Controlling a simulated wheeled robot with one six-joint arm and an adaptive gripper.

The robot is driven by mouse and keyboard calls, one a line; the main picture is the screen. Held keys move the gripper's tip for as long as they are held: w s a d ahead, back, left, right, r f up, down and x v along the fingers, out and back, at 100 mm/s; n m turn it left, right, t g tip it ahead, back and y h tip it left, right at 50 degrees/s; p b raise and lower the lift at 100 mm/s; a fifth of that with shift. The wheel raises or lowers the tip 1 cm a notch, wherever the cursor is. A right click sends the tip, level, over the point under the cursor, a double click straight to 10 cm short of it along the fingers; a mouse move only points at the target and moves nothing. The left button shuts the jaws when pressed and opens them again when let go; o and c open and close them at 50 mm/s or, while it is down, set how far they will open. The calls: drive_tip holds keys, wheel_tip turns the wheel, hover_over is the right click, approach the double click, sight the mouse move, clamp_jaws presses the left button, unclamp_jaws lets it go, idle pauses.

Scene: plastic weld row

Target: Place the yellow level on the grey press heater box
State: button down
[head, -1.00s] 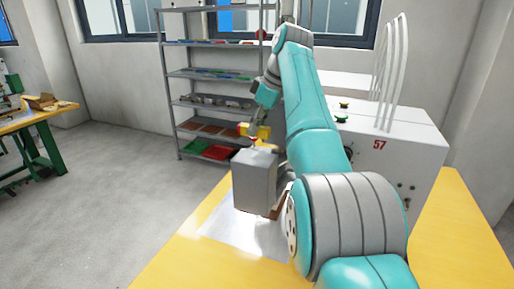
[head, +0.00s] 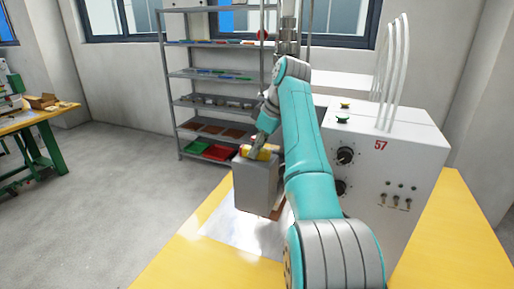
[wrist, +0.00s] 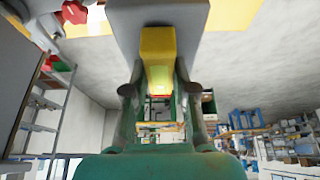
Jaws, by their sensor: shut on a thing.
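The yellow level (head: 246,151) is in my gripper (head: 256,148), right at the top of the grey press heater box (head: 255,186) in the head view. Whether it touches the box top I cannot tell. In the wrist view the level (wrist: 158,55) lies between the two fingers of my gripper (wrist: 160,92), with its far end against the grey box (wrist: 125,22). My gripper is shut on the level and hides part of it in the head view. The box stands upright over a pale metal sheet on the yellow table.
A white cabinet marked 57 (head: 372,165), with knobs and switches, stands on the yellow table (head: 445,225) to the right. A grey shelf rack (head: 215,75) with red and green bins is behind. A green workbench (head: 38,125) is far left. Floor at left is open.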

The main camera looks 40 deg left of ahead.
drive_tip(key=c, duration=0.9)
unclamp_jaws()
drive_tip(key=shift+c, duration=0.2)
drive_tip(key=v, duration=1.2)
